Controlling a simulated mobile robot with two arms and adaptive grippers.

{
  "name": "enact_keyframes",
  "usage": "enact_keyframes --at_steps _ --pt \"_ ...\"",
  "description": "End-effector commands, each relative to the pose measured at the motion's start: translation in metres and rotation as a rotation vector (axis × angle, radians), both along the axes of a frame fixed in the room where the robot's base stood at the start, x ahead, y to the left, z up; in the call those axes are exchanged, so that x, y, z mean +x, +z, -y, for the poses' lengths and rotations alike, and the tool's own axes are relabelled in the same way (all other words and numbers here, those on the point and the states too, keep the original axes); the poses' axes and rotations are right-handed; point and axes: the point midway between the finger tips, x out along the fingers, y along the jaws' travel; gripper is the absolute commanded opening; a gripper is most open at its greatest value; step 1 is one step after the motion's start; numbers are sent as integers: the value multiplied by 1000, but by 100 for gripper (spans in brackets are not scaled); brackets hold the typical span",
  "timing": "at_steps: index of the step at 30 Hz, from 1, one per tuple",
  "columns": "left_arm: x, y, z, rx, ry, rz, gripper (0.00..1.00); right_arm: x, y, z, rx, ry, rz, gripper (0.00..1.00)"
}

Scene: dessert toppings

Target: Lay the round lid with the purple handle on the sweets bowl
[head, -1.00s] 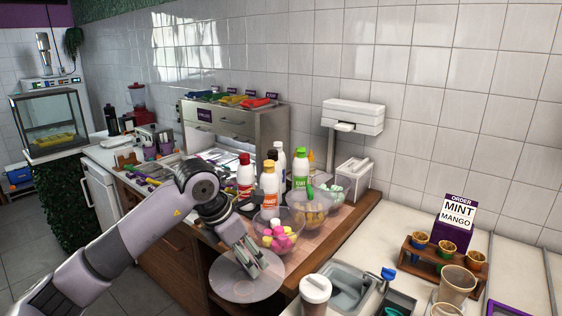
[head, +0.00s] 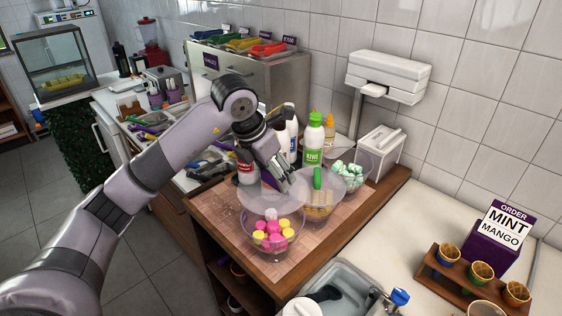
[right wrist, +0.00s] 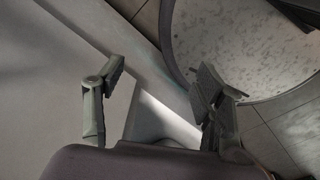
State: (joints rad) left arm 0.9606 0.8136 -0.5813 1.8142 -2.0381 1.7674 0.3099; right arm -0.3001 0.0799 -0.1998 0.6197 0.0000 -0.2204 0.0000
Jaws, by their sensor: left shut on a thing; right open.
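The sweets bowl (head: 273,245) is clear and holds several pink and yellow balls. It stands on the wooden counter in the head view. My left gripper (head: 275,178) is shut on the handle of a round, see-through lid (head: 255,198). The fingers mostly hide the handle; a little purple shows beside them. The lid overlaps the bowl's back rim in the picture and looks raised above it; I cannot tell the exact gap. My right gripper (right wrist: 158,85) is open and empty in the right wrist view, away from the bowl.
Sauce bottles, including a green one (head: 313,142), stand behind. A sink (head: 345,285) lies in front.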

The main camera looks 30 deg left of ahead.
Motion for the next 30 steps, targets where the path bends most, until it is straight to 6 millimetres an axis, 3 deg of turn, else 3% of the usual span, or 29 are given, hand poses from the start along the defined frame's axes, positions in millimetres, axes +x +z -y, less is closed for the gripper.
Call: enact_keyframes --at_steps 21,30 --pt "0 -70 0 1 0 1 16 0 -50 0 0 0 1 63" --pt "0 -75 0 0 0 1 16 0 -53 0 0 0 1 63"
